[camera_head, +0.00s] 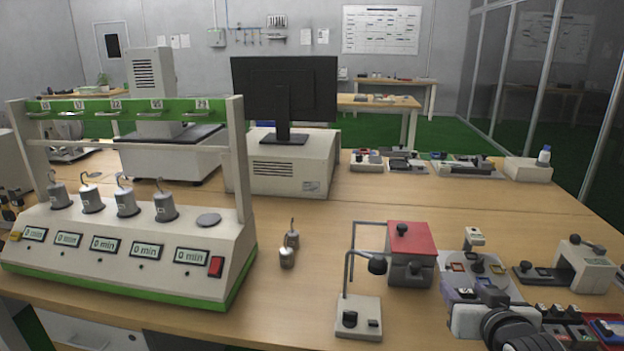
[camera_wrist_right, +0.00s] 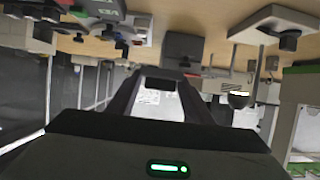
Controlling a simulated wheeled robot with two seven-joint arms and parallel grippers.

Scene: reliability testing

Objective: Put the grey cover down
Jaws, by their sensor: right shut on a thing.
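My right gripper (camera_head: 482,296) is low at the right front in the head view, its light body and dark wrist seen from behind. In the right wrist view its dark fingers (camera_wrist_right: 158,80) come together around a narrow grey piece (camera_wrist_right: 157,73), which I take to be the grey cover; little of it shows. The head view does not show its outline clearly against the grey panel (camera_head: 476,268) beyond the gripper. My left gripper is not in view.
A grey box with a red lid (camera_head: 412,238) and a lamp-like stand (camera_head: 358,316) are left of the gripper. A light grey arch-shaped device (camera_head: 586,270) is at right. Small boxes crowd the right front. The timer rack (camera_head: 120,262) stands left; bare table lies around two small weights (camera_head: 287,257).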

